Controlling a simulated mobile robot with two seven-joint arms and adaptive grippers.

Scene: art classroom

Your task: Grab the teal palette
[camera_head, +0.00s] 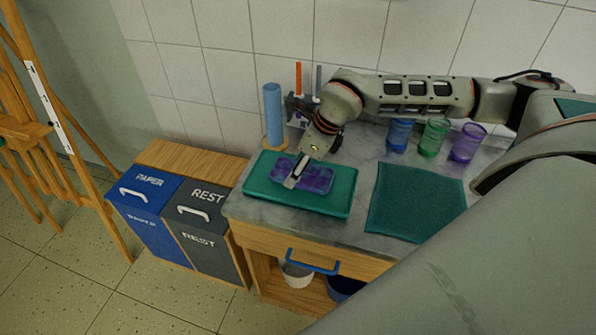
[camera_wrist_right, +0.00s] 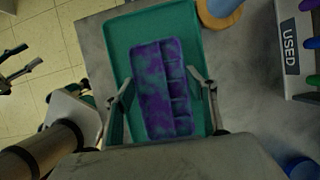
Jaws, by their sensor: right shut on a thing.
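The palette (camera_head: 317,178) is mottled purple and teal, with a row of small wells along one side. It is in or just above a teal tray (camera_head: 338,205) on the counter; I cannot tell if it touches the bottom. In the right wrist view the palette (camera_wrist_right: 160,85) lies between the two fingers. My right gripper (camera_head: 295,172) reaches down over it and is shut on it across its width, partly covering it in the head view. My left gripper (camera_wrist_right: 16,76) shows only at the left edge of the right wrist view, with its fingers apart and empty.
A teal mat (camera_head: 415,203) lies to the right of the tray. Blue, green and purple cups (camera_head: 434,137) stand behind it. A blue roll (camera_head: 272,112) and a holder (camera_head: 299,109) are at the back. Bins (camera_head: 207,220) stand left of the counter (camera_head: 367,165).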

